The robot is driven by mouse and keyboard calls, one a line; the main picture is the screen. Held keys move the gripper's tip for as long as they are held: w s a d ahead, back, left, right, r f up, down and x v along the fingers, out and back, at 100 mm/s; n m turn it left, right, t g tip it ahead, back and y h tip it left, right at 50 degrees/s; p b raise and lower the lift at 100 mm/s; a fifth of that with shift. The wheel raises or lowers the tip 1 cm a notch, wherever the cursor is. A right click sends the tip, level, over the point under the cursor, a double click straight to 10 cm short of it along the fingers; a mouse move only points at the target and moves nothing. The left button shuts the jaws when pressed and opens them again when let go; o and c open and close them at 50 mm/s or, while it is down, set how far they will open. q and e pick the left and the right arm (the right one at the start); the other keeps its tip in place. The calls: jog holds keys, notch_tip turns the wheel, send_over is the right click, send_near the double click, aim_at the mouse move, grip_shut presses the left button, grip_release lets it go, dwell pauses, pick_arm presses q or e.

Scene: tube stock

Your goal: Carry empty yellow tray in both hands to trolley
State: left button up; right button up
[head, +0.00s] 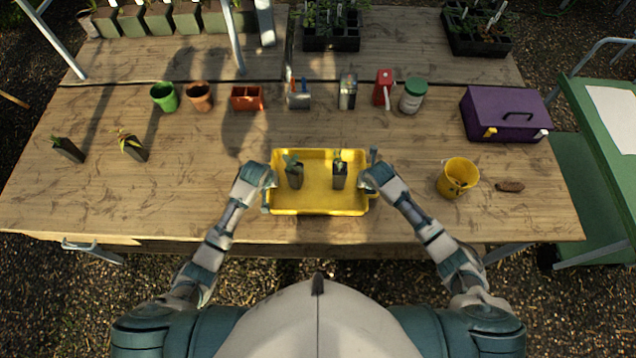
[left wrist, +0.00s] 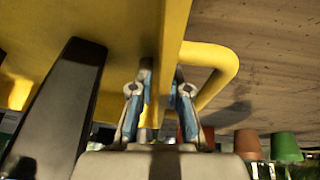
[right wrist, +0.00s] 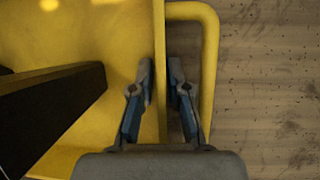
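The yellow tray (head: 318,205) is at the front middle of the wooden table. It is not empty: two dark pots with small plants stand in it, a left one (head: 294,175) and a right one (head: 339,176). My left gripper (left wrist: 162,85) has its fingers close on both sides of the tray's left end wall, beside the handle. My right gripper (right wrist: 162,80) is shut the same way on the right end wall. The fingers partly hide the wall. I cannot tell whether the tray touches the table. No trolley is named in view; a green wheeled stand (head: 590,190) is at the right.
A yellow bucket (head: 458,178) and a brown lump (head: 510,186) are right of the tray. A purple box (head: 503,113) is behind them. The table between is clear.

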pick_arm(q)
grip_shut()
pick_arm(e)
grip_shut()
pick_arm(q)
jog(key=shift+r, duration=0.2)
pick_arm(e)
jog(key=shift+w+r, duration=0.1)
jog(key=shift+r, duration=0.05)
